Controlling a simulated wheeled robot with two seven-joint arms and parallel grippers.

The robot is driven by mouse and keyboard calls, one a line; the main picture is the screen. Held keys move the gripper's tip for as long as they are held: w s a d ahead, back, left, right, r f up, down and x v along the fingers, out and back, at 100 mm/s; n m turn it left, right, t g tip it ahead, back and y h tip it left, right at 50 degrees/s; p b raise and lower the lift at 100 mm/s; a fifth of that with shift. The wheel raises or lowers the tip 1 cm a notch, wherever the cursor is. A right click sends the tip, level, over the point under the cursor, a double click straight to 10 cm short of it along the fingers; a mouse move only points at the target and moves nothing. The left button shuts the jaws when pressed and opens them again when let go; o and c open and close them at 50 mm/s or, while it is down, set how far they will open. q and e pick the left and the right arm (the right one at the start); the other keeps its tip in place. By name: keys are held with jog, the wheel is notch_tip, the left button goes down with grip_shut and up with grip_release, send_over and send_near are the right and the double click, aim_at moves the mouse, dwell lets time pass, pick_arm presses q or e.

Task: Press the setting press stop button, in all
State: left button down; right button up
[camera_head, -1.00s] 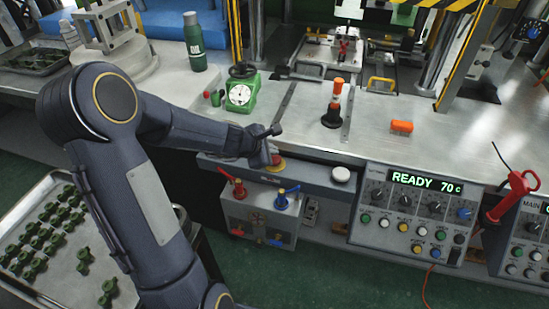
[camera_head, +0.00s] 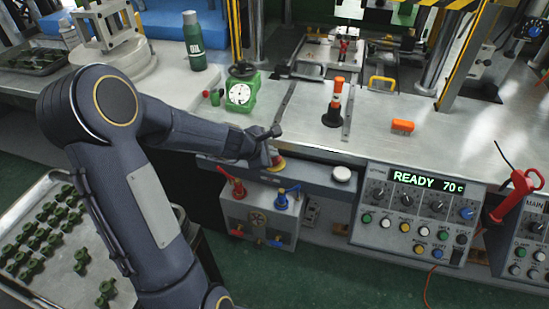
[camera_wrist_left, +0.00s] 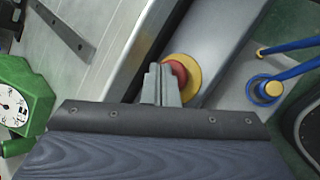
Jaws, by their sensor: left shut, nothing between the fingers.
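The red stop button (camera_wrist_left: 178,73) on its yellow base (camera_wrist_left: 191,82) sits on the grey front rail of the press bench. In the head view the button (camera_head: 278,162) is partly hidden by my left gripper (camera_head: 269,158). My left gripper is shut and empty, right at the button. In the left wrist view the closed fingers (camera_wrist_left: 158,72) overlap the button's left side; I cannot tell whether they touch it or whether it is pressed down. My right gripper is not in view.
A white round button (camera_head: 341,174) is on the same rail to the right. A green dial gauge (camera_head: 240,93) stands behind my left forearm. A control box (camera_head: 418,215) reads READY 70 C. A valve box with red and blue handles (camera_head: 260,218) is below the rail.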

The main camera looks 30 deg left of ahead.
pick_arm(q)
jog(key=shift+f+b, duration=0.4)
jog(key=shift+f, duration=0.05)
jog(key=shift+r, duration=0.1)
dwell(0.4)
jog(key=shift+r+p, duration=0.9)
jog(key=shift+p, duration=0.05)
notch_tip(320, 180, up, 5)
jog(key=p, duration=0.5)
jog(key=shift+r, duration=0.1)
dwell(0.3)
